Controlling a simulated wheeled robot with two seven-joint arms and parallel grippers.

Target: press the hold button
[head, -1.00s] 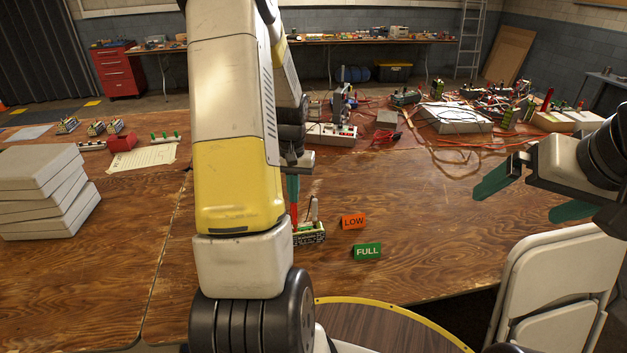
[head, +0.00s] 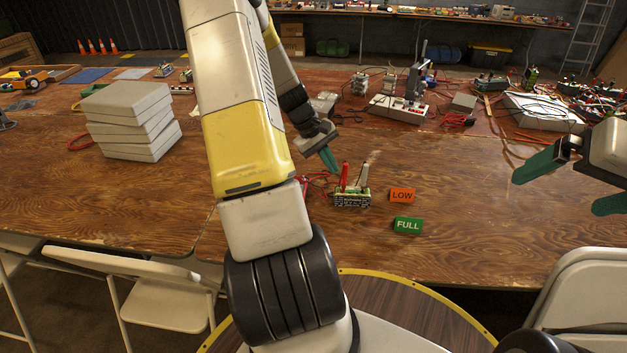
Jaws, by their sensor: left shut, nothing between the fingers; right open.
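A small dark device with a green top and white lettering (head: 352,199) stands on the wooden table, with a red probe (head: 345,177) and a pale probe (head: 364,176) upright at it. Red wires run to its left. I cannot make out a hold button on it at this size. My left gripper (head: 332,168) is shut and empty, its teal fingers pointing down just behind and left of the device, apart from the probes. My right gripper (head: 558,190) is open and empty at the right, well away from the device.
An orange LOW sign (head: 402,195) and a green FULL sign (head: 408,225) stand right of the device. A stack of grey slabs (head: 128,101) is at the left. A power strip (head: 398,107) and cabled boxes lie behind. Folding chairs (head: 165,301) stand in front.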

